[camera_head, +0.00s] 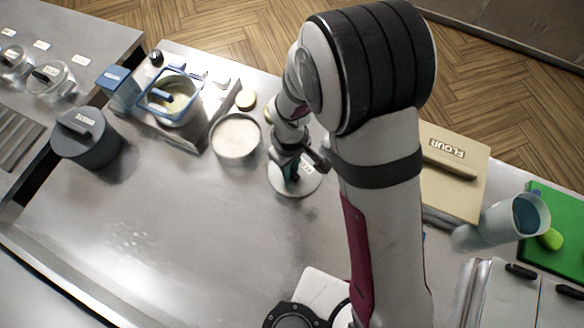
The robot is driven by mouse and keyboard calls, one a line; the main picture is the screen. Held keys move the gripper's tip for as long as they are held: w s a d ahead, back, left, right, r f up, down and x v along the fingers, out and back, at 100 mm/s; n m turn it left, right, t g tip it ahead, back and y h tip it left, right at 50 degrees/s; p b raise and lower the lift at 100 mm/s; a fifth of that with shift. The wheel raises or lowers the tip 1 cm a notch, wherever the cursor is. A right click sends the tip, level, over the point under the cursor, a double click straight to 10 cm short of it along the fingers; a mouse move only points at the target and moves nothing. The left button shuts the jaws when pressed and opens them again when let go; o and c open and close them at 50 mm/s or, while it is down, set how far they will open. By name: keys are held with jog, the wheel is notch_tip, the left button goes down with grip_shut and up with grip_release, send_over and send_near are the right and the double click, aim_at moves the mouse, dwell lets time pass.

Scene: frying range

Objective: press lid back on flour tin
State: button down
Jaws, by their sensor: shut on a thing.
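A round open tin (237,139) filled to near the rim with pale, flour-like powder stands on the steel counter, left of my gripper. A pale round lid (305,187) with a small white label is under my gripper, to the right of and nearer than the tin. My gripper (291,172) points down and is shut on the lid, at about its middle. The fingers hide the lid's grip. I cannot tell whether the lid rests on the counter or hangs just above it. The lid is apart from the tin.
A beige box marked FLOUR (455,190) is at right, beside a pale cup (510,219) and a green board (566,235). A fryer with a blue-rimmed basket (170,97) and a grey waste bin (88,138) are at left. The counter's left middle is clear.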

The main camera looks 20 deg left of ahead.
jog(key=shift+r, duration=0.1)
jog(key=shift+r, duration=2.4)
jog(key=a+r+n, duration=0.3)
jog(key=a, duration=0.5)
jog(key=a+r+n, duration=0.2)
jog(key=a+r, duration=0.2)
jog(key=a, duration=0.4)
jog(key=shift+w+d+f, duration=0.1)
jog(key=shift+w+f, duration=0.05)
jog(key=shift+f, duration=0.95)
jog(key=shift+w+d+f, duration=0.1)
jog(key=shift+f, duration=0.95)
jog(key=shift+w+d+f, duration=0.1)
jog(key=shift+w+f, duration=0.05)
jog(key=shift+f, duration=0.95)
jog(key=shift+f, duration=0.15)
